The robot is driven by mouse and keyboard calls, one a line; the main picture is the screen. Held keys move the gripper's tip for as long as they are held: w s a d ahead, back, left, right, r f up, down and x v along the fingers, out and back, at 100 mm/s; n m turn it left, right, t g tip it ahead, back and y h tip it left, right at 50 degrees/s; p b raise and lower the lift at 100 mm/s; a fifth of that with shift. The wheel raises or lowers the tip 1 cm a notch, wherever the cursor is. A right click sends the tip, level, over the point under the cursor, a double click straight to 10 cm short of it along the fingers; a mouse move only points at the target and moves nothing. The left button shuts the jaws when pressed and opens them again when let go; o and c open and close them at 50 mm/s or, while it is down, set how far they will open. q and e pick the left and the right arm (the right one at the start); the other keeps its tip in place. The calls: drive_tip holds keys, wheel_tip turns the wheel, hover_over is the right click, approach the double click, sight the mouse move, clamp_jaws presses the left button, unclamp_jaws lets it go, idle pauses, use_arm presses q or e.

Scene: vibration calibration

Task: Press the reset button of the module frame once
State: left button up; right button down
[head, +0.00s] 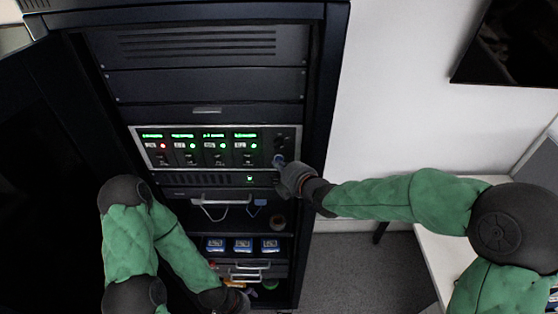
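The module frame (200,168) is a silver-edged panel in the open dark rack, with several green displays across it. Its leftmost module shows a red light (163,146); the others show green lights. My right gripper (279,161) is at the frame's lower right corner, its tip at or very near a small bluish spot on the panel. The reset button cannot be made out and may be hidden behind this gripper. Whether its fingers are open or shut is too small to tell. My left gripper (243,301) is low, by the rack's bottom shelf, and mostly hidden.
Below the frame are a slim unit with a green light (250,179), a shelf with several blue-and-white boxes (243,245), and drawers with handles. An open rack door (40,150) stands at left. A white table (437,262) is at right.

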drive_tip(key=shift+w+r, duration=0.15)
idle(0.4)
drive_tip(key=shift+w+d+r, duration=0.1)
drive_tip(key=shift+r, duration=0.15)
idle(0.4)
drive_tip(key=shift+b, duration=0.3)
drive_tip(key=shift+s+f+b, duration=0.25)
drive_tip(key=shift+s+b, duration=0.2)
drive_tip(key=shift+b, duration=0.05)
drive_tip(key=shift+s, duration=0.1)
drive_tip(key=s+b, duration=0.1)
drive_tip(key=s, duration=0.4)
drive_tip(key=shift+f, duration=0.15)
